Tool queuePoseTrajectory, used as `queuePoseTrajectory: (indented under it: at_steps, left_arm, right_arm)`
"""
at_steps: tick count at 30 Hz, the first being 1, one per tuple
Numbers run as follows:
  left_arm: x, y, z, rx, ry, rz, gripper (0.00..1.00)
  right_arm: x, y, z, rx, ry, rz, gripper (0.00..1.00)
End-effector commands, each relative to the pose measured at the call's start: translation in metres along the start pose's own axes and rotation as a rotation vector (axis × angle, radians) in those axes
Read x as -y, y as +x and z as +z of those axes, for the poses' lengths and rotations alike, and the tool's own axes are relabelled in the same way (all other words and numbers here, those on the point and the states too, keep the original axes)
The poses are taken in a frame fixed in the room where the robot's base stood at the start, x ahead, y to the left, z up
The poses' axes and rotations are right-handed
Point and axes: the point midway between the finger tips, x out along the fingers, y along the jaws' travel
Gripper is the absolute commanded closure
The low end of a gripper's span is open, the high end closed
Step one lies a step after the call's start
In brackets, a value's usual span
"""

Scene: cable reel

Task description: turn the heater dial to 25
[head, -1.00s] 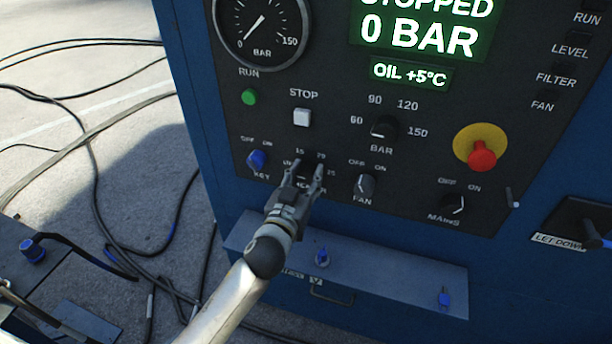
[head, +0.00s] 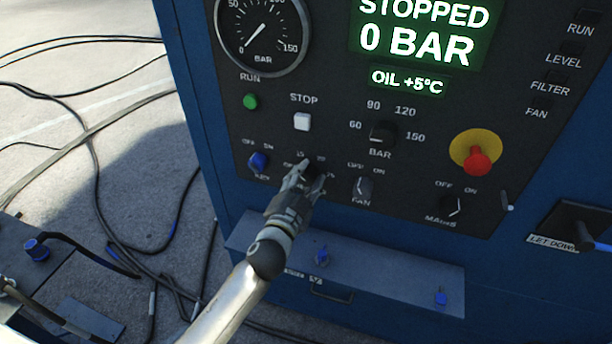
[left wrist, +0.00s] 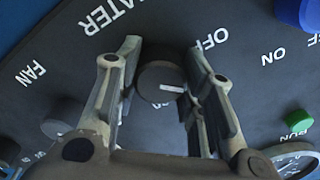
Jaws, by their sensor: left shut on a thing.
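The heater dial (left wrist: 160,84) is a dark round knob with a white pointer line, between the fingers of my left gripper in the left wrist view. The pointer aims right in that view, just below the OFF label; the numeral it faces is hidden behind a finger. In the head view my left gripper (head: 312,178) is at the heater dial on the dark control panel (head: 225,90), its fingers on either side and mostly covering it. The heater's scale labels are partly covered and blurred there. The left gripper is shut on the dial. My right gripper is not in view.
Close by are the blue key switch (head: 258,161), the fan knob (head: 363,188), the white stop button (head: 302,121) and the bar dial (head: 382,133). A red emergency button (head: 476,160) is at right. A blue-grey ledge (head: 390,283) juts out below. Cables lie on the ground at left.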

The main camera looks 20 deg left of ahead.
Motion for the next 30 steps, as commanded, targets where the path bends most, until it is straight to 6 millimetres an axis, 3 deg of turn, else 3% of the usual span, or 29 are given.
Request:
queuePoseTrajectory:
  at_steps: [13, 30]
  left_arm:
    - [0.0004, 0.0000, -0.0013, -0.002, 0.271, 0.000, 0.88]
    - [-0.0002, 0.0000, -0.0008, -0.003, 0.328, 0.000, 0.88]
  right_arm:
    - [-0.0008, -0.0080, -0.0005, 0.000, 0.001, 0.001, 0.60]
    - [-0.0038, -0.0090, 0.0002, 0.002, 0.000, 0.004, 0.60]
